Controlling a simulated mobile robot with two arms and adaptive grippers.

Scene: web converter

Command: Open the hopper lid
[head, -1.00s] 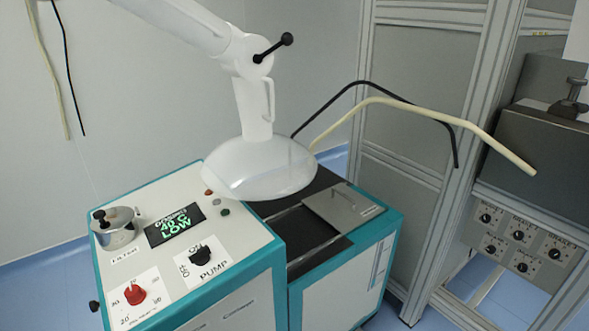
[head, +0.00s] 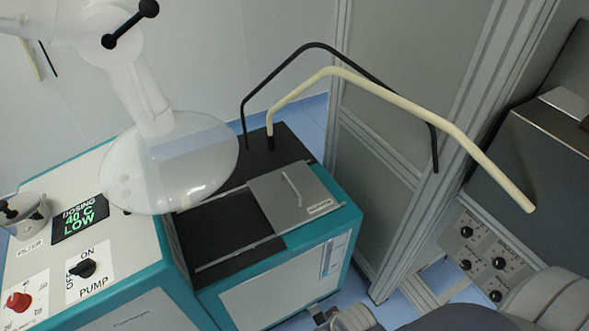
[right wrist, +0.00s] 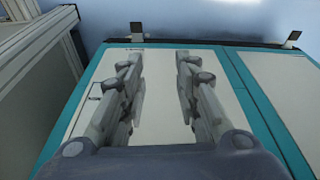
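The hopper lid (head: 270,200) is a flat grey metal plate with a thin bar handle (head: 292,190) and a small label. It lies flat on the teal-edged unit in the middle of the head view, beside a dark rectangular area (head: 222,230). My right gripper (right wrist: 159,75) is open and empty in the right wrist view, its two fingers apart in front of a white panel with teal edges (right wrist: 160,110). My left gripper is not in view.
A clear dome (head: 170,165) on a white arm hangs left of the lid. A black bent tube (head: 350,73) and a cream bent tube (head: 400,100) arch behind it. A control panel (head: 90,235) stands left; a metal frame (head: 430,150) stands right.

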